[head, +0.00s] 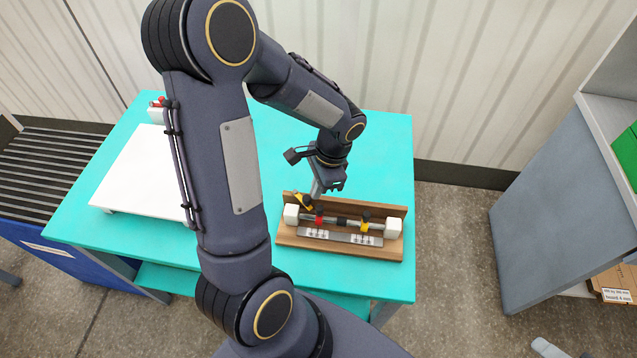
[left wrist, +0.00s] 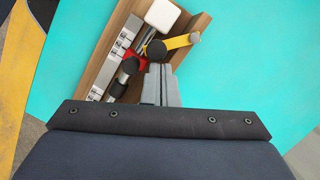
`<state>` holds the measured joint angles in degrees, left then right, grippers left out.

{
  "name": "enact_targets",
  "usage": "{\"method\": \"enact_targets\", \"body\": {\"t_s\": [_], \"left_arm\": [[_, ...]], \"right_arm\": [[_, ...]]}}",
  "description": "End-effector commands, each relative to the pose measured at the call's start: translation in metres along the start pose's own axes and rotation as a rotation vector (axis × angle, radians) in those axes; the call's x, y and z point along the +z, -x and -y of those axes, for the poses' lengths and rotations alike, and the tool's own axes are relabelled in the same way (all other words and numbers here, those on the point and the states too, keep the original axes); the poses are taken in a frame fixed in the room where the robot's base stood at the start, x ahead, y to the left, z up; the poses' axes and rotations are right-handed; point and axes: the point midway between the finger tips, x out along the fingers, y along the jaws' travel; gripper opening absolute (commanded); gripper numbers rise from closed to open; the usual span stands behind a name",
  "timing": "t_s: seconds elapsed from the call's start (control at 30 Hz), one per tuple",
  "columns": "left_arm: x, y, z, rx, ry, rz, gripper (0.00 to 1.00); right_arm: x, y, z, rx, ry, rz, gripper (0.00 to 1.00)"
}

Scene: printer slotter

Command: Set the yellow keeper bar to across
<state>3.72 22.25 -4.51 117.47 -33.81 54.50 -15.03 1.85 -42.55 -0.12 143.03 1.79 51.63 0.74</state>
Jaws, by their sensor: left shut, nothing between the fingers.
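A wooden fixture (head: 290,236) carries a grey rod between two white end blocks, with a red piece (head: 319,215) on it near the left block. A yellow bar (head: 303,201) with a dark round knob sits near the left white block. In the left wrist view the yellow bar (left wrist: 180,45) runs from the dark knob (left wrist: 156,49) out to the right, past the wooden edge. My left gripper (head: 315,190) is shut and empty just above that bar. In the left wrist view its fingertips (left wrist: 158,68) end just below the knob; contact is unclear. My right gripper is out of view.
A second small yellow piece (head: 365,215) stands near the right white block (head: 393,228). Printed labels (head: 364,239) lie along the fixture front. A white flat-topped unit (head: 140,175) stands at the left of the teal table (head: 375,135). The table behind the fixture is clear.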

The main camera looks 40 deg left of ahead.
Motion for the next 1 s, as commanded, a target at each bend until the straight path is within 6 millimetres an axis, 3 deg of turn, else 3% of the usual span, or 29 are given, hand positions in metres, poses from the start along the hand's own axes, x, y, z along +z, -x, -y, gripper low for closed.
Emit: {"method": "enact_targets", "body": {"t_s": [0.57, 1.0], "left_arm": [[0.000, 0.004, 0.009, -0.001, 0.001, -0.001, 0.00], [-0.001, 0.070, 0.009, -0.001, 0.001, -0.002, 0.00]], "right_arm": [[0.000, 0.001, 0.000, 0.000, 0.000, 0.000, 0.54], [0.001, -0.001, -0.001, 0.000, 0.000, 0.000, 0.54]]}}
